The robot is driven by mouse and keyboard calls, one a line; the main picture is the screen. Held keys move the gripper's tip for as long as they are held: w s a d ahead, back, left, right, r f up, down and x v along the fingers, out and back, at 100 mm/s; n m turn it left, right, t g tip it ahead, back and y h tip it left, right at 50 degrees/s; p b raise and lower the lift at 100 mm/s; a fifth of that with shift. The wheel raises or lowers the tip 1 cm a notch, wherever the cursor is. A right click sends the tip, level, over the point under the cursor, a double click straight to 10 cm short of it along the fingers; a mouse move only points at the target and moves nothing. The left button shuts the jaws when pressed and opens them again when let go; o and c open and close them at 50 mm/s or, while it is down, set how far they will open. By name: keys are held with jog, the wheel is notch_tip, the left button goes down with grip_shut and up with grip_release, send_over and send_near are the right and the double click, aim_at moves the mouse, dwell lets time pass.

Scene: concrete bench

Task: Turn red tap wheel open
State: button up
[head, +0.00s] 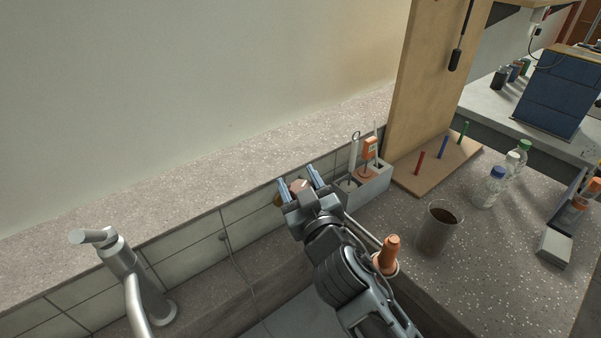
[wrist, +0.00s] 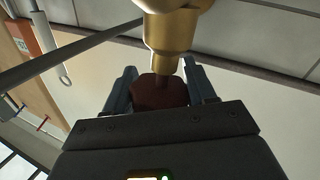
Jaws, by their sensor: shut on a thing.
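The red tap wheel (wrist: 158,92) is dark red in the wrist view and sits below the brass tap body (wrist: 172,35). My gripper (wrist: 158,74) has one blue-grey finger on each side of the wheel and is shut on it. In the head view my gripper (head: 298,179) is at the tiled wall below the ledge. The wheel's lower part is hidden behind my gripper's body in the wrist view. I cannot tell how far the wheel is turned.
A grey holder (head: 372,187) with upright tools stands just right of my gripper. An orange-handled tool (head: 388,255) and a beaker of brown liquid (head: 437,230) are further right. A metal faucet (head: 135,280) stands at the left. The stone ledge (head: 180,185) above is bare.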

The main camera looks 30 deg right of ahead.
jog(key=shift+a+n+y+p, duration=0.4)
jog(key=shift+y, duration=0.3)
jog(key=o, duration=0.8)
jog(key=shift+c, duration=0.2)
jog(key=shift+o, duration=1)
jog(key=shift+d, duration=0.1)
jog(key=shift+s+f, duration=0.1)
jog(key=shift+s, duration=0.4)
jog(key=s+b, duration=0.2)
jog(key=s, duration=0.4)
jog(key=shift+s+a+b, duration=0.3)
jog(key=shift+s+b, duration=0.1)
